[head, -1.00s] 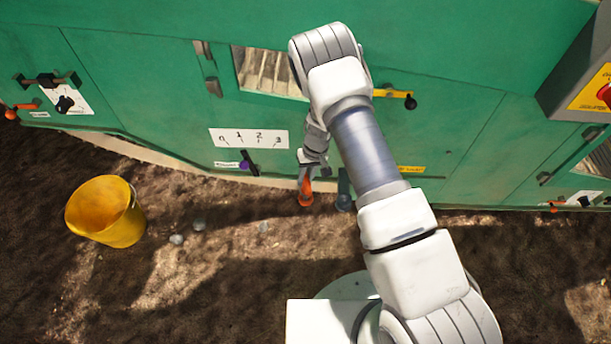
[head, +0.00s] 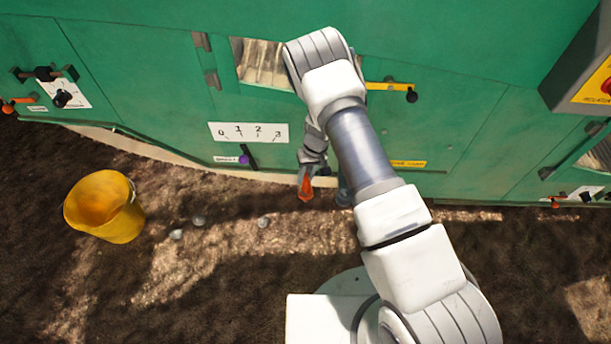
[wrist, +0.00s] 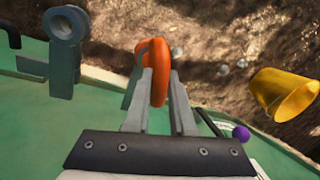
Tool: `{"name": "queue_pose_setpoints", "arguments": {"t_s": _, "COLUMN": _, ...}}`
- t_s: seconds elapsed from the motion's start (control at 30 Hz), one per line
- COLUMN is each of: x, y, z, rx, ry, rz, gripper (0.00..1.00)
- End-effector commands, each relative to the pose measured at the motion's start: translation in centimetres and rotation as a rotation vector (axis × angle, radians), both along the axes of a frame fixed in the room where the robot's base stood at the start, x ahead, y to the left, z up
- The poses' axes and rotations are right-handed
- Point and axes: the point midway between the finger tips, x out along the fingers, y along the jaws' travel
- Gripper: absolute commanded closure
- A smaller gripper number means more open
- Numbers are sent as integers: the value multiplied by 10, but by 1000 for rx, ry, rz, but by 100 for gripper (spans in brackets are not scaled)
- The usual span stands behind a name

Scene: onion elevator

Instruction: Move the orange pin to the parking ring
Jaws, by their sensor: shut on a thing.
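The orange pin (wrist: 158,70) is between the two fingers of my gripper (wrist: 160,85), which is shut on its orange grip in the wrist view. In the head view, the orange pin (head: 306,187) hangs below my gripper (head: 308,172), close to the lower edge of the green machine. A grey ring with a round hole (wrist: 66,25) stands at the upper left of the wrist view, apart from the pin. I take it to be the parking ring.
A yellow bucket (head: 105,209) stands on the soil at the left, with several small stones (head: 199,220) beside it. A lever with a purple knob (head: 244,159) sticks out left of my gripper. The green panel (head: 450,120) rises behind. Open soil lies in front.

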Motion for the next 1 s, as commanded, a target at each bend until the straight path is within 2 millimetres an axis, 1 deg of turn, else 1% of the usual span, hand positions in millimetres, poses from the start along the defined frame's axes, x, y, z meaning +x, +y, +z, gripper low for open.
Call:
{"name": "queue_pose_setpoints", "arguments": {"t_s": 0.03, "x": 0, "y": 0, "z": 0, "rx": 0, "ry": -1, "rz": 0, "gripper": 74}}
{"name": "queue_pose_setpoints", "arguments": {"t_s": 0.17, "x": 0, "y": 0, "z": 0, "rx": 0, "ry": -1, "rz": 0, "gripper": 50}}
{"name": "queue_pose_setpoints", "arguments": {"t_s": 0.2, "x": 0, "y": 0, "z": 0, "rx": 0, "ry": -1, "rz": 0, "gripper": 43}}
{"name": "queue_pose_setpoints", "arguments": {"t_s": 0.47, "x": 0, "y": 0, "z": 0, "rx": 0, "ry": 0, "rz": 0, "gripper": 42}}
{"name": "queue_pose_setpoints", "arguments": {"t_s": 0.57, "x": 0, "y": -1, "z": 5, "rx": 0, "ry": 0, "rz": 0, "gripper": 42}}
{"name": "queue_pose_setpoints", "arguments": {"t_s": 0.67, "x": 1, "y": -3, "z": 18, "rx": 0, "ry": -2, "rz": 0, "gripper": 42}}
{"name": "queue_pose_setpoints", "arguments": {"t_s": 1.0, "x": 5, "y": -15, "z": 89, "rx": 0, "ry": -2, "rz": 1, "gripper": 42}}
